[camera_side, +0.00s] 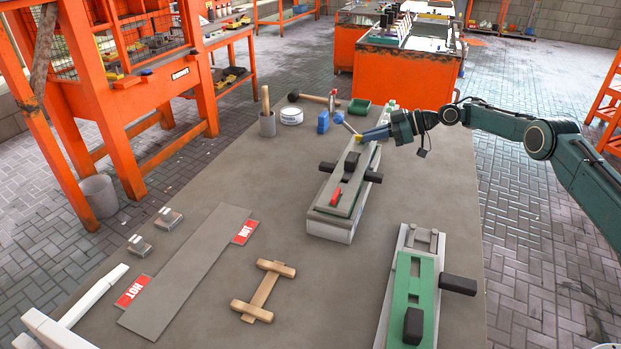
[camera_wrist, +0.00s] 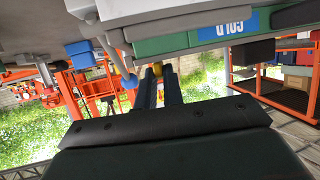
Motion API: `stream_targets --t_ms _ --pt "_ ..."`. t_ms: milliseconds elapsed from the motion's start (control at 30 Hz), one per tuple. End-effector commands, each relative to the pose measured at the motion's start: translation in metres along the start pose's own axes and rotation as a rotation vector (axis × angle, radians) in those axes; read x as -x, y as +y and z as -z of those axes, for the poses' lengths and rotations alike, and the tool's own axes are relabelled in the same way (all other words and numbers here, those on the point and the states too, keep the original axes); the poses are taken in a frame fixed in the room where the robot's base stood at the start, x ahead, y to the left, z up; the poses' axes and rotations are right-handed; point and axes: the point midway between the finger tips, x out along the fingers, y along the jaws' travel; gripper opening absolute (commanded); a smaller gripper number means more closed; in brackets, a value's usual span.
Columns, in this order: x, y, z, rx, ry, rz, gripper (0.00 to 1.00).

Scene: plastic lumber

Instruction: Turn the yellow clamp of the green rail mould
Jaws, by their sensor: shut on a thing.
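The rail mould (camera_side: 323,215) stands mid-table, a pale block with green edges and a grey top plate. Its green side also shows along the top of the wrist view (camera_wrist: 165,44). The yellow clamp (camera_side: 358,139) is at the far end of the mould, mostly hidden by my fingers. In the wrist view a small yellow part (camera_wrist: 157,69) shows between the fingertips. My gripper (camera_side: 361,138) reaches in from the right with blue fingers and is shut on the yellow clamp. A red clamp (camera_side: 335,197) lies on the near end of the mould's top.
Black handles (camera_side: 372,177) stick out from the mould's sides. A second green mould (camera_side: 408,283) stands at the near right. Blue blocks (camera_side: 323,122), a green tray (camera_side: 359,106) and a mallet (camera_side: 313,98) lie beyond.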

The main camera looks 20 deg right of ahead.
Motion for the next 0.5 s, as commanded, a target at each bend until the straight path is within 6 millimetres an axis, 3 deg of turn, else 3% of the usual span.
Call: stream_targets --t_ms 333,367,400,433,500 --pt "0.0003 -0.0006 0.0015 0.005 0.001 0.004 0.0" --pt "0.0002 -0.0006 0.0015 0.005 0.001 0.004 0.15" --pt "0.0002 -0.0007 0.0013 0.005 0.001 0.004 0.23" --pt "0.0002 -0.0007 0.0012 0.005 0.001 0.004 0.28" --pt "0.0001 -0.0006 0.0009 0.004 0.0 0.004 0.31"
